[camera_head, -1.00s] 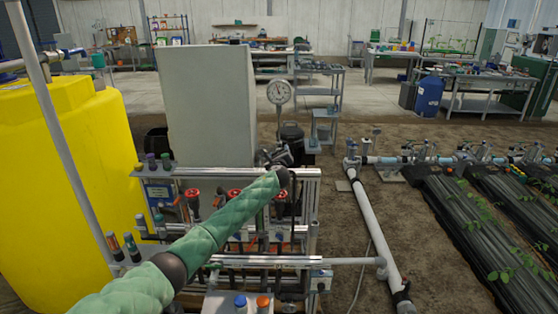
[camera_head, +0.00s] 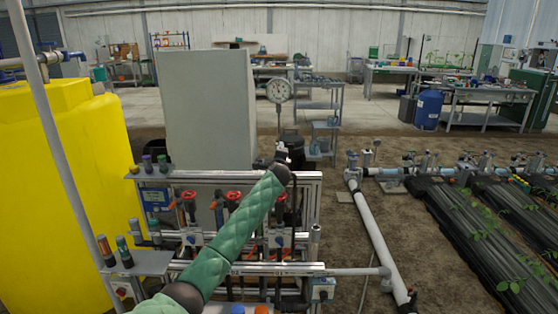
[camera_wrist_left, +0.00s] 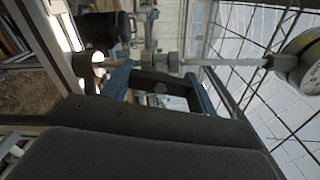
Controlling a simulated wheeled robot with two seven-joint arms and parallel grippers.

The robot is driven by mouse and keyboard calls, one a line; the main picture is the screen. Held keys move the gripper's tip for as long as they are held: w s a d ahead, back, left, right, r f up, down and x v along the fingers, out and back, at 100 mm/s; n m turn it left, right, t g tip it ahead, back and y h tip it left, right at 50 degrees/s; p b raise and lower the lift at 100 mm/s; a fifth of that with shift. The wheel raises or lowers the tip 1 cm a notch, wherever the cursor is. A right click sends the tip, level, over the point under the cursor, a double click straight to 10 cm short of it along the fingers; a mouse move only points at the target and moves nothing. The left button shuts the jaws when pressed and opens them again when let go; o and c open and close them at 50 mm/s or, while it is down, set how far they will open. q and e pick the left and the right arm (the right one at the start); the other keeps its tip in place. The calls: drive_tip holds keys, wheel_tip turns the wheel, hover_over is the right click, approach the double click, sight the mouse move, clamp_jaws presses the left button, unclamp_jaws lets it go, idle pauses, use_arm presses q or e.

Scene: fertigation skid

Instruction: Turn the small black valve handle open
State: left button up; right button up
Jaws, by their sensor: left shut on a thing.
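The small black valve handle (camera_wrist_left: 158,84) is between the blue fingers of my left gripper (camera_wrist_left: 160,88) in the left wrist view. The gripper is shut on it. The handle is beside a grey pipe and valve body (camera_wrist_left: 160,62) that lead toward the gauge. In the head view my left arm in its green sleeve reaches up to the top right of the skid. My left gripper (camera_head: 281,156) shows there only as a small part beyond the dark wrist, just below the gauge. The handle cannot be made out in that view. My right gripper is not in view.
A round dial gauge (camera_head: 278,91) stands above the skid's top rail (camera_head: 215,175). Red-handled valves (camera_head: 233,196) hang below the rail. A grey cabinet (camera_head: 206,110) and a yellow tank (camera_head: 70,200) stand to the left. A white pipe (camera_head: 378,240) runs along the soil at right.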

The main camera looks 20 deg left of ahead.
use_arm(q)
drive_tip(key=shift+f+n+b, duration=0.15)
drive_tip(key=shift+n+b, duration=0.3)
drive_tip(key=shift+n, duration=0.15)
drive_tip(key=shift+n+b, duration=0.45)
drive_tip(key=shift+n, duration=0.45)
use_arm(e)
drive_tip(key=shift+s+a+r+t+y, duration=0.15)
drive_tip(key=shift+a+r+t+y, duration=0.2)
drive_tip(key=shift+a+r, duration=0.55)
use_arm(q)
drive_tip(key=o, duration=1)
drive_tip(key=shift+a, duration=0.1)
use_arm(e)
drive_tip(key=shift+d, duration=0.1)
